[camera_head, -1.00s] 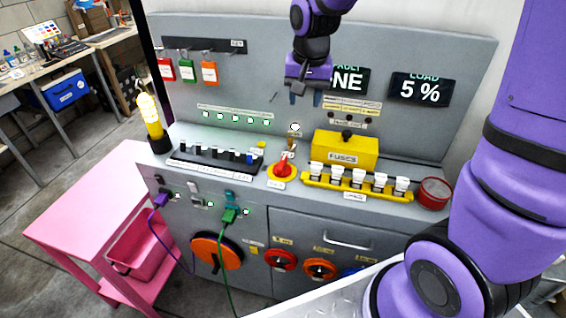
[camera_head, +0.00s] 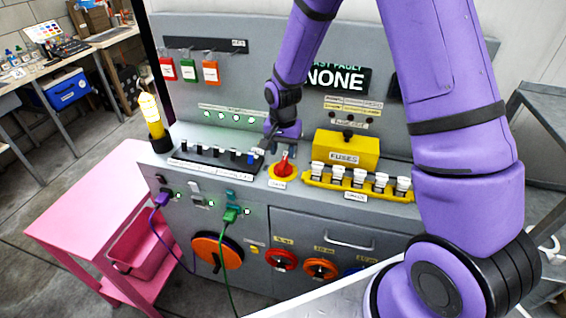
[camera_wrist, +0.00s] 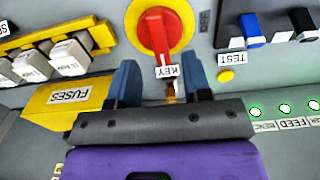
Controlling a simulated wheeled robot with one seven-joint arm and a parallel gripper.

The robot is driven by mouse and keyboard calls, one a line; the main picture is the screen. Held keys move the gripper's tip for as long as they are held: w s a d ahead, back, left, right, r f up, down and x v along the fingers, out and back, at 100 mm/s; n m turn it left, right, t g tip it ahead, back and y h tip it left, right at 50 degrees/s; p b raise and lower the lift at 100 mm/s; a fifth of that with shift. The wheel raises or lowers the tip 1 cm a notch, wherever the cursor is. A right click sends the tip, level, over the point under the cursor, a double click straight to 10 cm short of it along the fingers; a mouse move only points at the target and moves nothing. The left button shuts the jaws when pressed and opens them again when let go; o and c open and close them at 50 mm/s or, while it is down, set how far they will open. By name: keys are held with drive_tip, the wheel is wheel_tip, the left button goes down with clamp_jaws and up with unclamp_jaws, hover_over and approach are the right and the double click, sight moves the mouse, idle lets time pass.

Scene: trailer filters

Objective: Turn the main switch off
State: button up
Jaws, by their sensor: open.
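The main switch is a red rotary handle (camera_head: 284,164) on a yellow round plate, set in the grey sloped console top. In the wrist view the red handle (camera_wrist: 157,32) is large at the top middle, with a white KEY tag below it and an OFF label (camera_wrist: 204,20) beside it. My gripper (camera_head: 268,148) is just above and behind the switch in the head view. In the wrist view my open gripper (camera_wrist: 160,78) has its two blue fingers apart, pointing at the switch with nothing clearly between them except a small brass piece behind the tag.
A yellow FUSES box (camera_head: 345,150) and a row of white fuses (camera_head: 360,178) stand right of the switch. A row of small toggle switches (camera_head: 215,157) lies to the left. A yellow lamp (camera_head: 151,115) stands at the far left. Cables hang in front.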

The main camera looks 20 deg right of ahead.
sight(283, 162)
drive_tip(key=shift+f, duration=2.65)
drive_tip(key=shift+c, duration=0.3)
clamp_jaws()
